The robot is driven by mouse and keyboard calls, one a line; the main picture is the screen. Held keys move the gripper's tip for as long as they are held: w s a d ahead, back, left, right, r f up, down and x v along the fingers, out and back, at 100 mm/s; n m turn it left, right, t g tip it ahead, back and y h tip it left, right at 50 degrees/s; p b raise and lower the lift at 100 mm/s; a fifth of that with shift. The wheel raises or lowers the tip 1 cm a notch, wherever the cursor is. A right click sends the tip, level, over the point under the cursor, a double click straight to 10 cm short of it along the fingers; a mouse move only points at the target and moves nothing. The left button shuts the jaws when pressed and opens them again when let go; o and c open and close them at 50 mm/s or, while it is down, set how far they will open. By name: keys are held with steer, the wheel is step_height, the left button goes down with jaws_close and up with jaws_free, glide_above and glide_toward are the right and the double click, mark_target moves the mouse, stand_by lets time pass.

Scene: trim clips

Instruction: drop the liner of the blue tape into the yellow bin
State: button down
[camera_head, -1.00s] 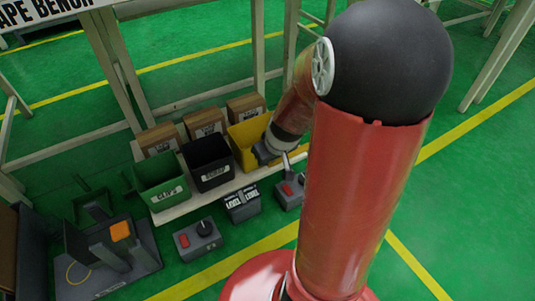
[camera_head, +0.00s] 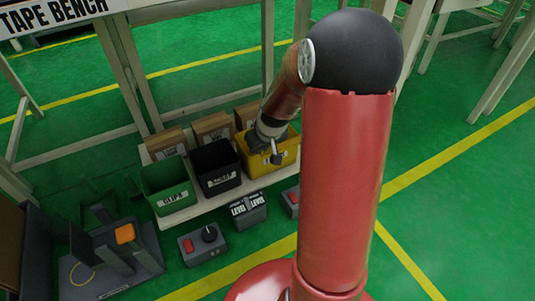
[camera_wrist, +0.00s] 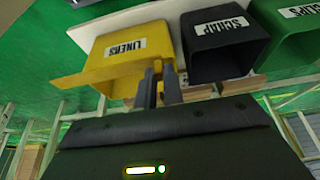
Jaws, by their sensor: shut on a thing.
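The yellow bin (camera_head: 286,157) stands at the right end of the front row of bins. In the wrist view it is the bin labelled LINERS (camera_wrist: 112,52). My gripper (camera_head: 276,158) is at the yellow bin, over its opening or near rim in the head view; its exact height is unclear. In the wrist view its fingers (camera_wrist: 160,84) are close together beside the bin. They are shut on the liner, which is hard to make out: a thin yellowish piece near the fingertips blends with the bin. I do not see the blue tape.
A black scrap bin (camera_head: 216,172) and a green clips bin (camera_head: 167,187) stand left of the yellow bin. Cardboard boxes (camera_head: 211,128) stand behind. Small control boxes (camera_head: 202,244) and a grey fixture with an orange block (camera_head: 125,234) are in front.

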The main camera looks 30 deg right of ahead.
steer(key=w+f+b, duration=0.1)
steer(key=w+f, duration=0.3)
steer(key=w, duration=0.7)
steer(key=shift+a+b, duration=0.2)
steer(key=shift+b, duration=0.15)
steer(key=shift+w, duration=0.1)
steer(key=c, duration=1.4)
jaws_free()
steer(key=shift+c, duration=0.2)
steer(key=shift+r, duration=0.1)
steer(key=p+v, duration=0.1)
steer(key=v, duration=0.6)
steer(key=shift+r, duration=0.35)
